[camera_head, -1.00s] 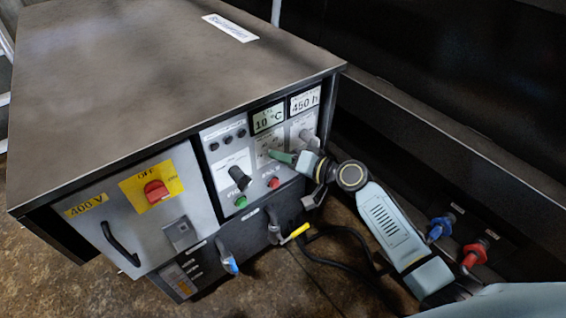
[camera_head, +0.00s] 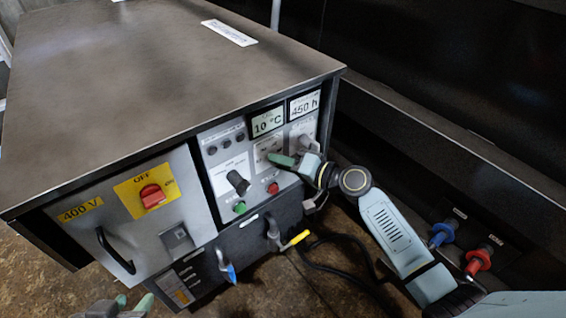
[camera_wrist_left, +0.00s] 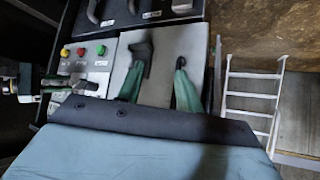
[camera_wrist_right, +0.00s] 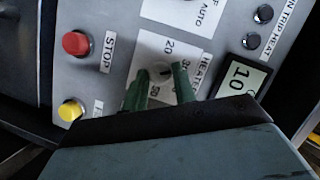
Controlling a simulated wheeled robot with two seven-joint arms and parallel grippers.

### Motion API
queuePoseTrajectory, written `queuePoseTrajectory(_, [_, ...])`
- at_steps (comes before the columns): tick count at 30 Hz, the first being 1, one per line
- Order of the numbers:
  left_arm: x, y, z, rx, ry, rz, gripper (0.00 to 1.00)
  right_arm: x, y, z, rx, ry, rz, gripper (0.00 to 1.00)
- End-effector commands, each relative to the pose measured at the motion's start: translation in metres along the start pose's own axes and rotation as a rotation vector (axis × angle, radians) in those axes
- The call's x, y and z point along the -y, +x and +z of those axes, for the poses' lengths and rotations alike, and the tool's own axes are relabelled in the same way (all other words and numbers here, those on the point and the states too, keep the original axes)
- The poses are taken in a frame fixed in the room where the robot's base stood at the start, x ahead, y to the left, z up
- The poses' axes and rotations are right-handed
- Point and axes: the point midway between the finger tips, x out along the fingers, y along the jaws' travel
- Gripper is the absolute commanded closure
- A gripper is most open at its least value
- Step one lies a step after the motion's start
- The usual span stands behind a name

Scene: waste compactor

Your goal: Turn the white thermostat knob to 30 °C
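The white thermostat knob (camera_wrist_right: 156,70) sits on the white HEATER dial plate in the right wrist view. Its pale face blends with the plate, and a short dark mark shows beside it. My right gripper (camera_wrist_right: 161,76) has its green fingers apart, one on each side of the knob; whether they touch it I cannot tell. In the head view the right gripper (camera_head: 285,160) is at the dial and hides the knob. The display (camera_head: 267,122) above reads 10 °C. My left gripper (camera_head: 134,302) is open and empty at the bottom edge, also open in the left wrist view (camera_wrist_left: 158,78).
A red stop button (camera_wrist_right: 76,43) and a yellow button (camera_wrist_right: 70,110) lie beside the dial. A black knob (camera_head: 238,183), the red OFF switch (camera_head: 152,196) and a black handle (camera_head: 115,252) are on the cabinet front.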

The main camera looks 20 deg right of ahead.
Motion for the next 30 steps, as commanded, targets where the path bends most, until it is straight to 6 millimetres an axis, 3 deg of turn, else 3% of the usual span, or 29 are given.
queuePoseTrajectory(4, [0.0,0.0,0.0,0.001,0.0,0.0,0.64,0.0,0.0,0.0,-0.001,-0.001,0.0,0.54])
queuePoseTrajectory(16, [0.001,-0.002,0.005,0.033,-0.001,-0.002,0.64,0.0,-0.009,0.0,0.0,-0.002,0.002,0.54])
queuePoseTrajectory(20, [0.005,-0.007,0.024,0.141,-0.004,-0.011,0.64,0.0,-0.028,0.0,0.0,-0.003,0.003,0.54])
queuePoseTrajectory(30, [0.013,-0.03,0.073,0.425,-0.017,-0.032,0.64,0.0,-0.104,0.0,0.001,-0.001,0.004,0.54])
